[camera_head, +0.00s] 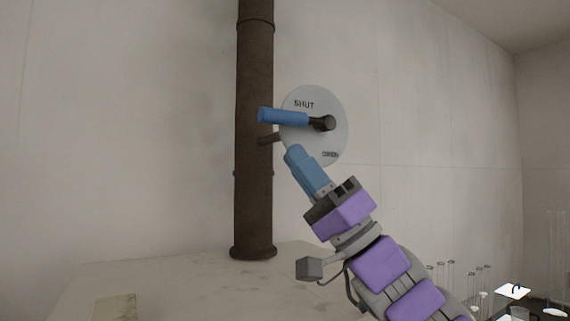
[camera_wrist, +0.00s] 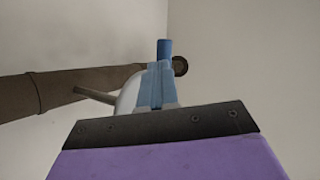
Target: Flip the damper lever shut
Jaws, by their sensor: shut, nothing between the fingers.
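The damper lever (camera_head: 284,117) has a blue grip and a dark pivot at its right end. It points left in the head view, nearly level, below the word SHUT on a round pale plate (camera_head: 335,108). A second label, apparently OPEN, is at the plate's lower right. My gripper (camera_head: 292,152) has blue fingers, shut and empty, with the tips just below the lever. A gap shows between them in the head view. In the wrist view my gripper (camera_wrist: 157,66) points at the lever's blue grip (camera_wrist: 164,49), and the fingers hide part of the plate.
A brown vertical pipe (camera_head: 254,190) stands behind the lever, joined to the plate by a short rod (camera_head: 269,139). The pipe rests on a pale tabletop (camera_head: 190,285). Several glass tubes (camera_head: 450,275) stand at the lower right. The space left of the pipe is clear.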

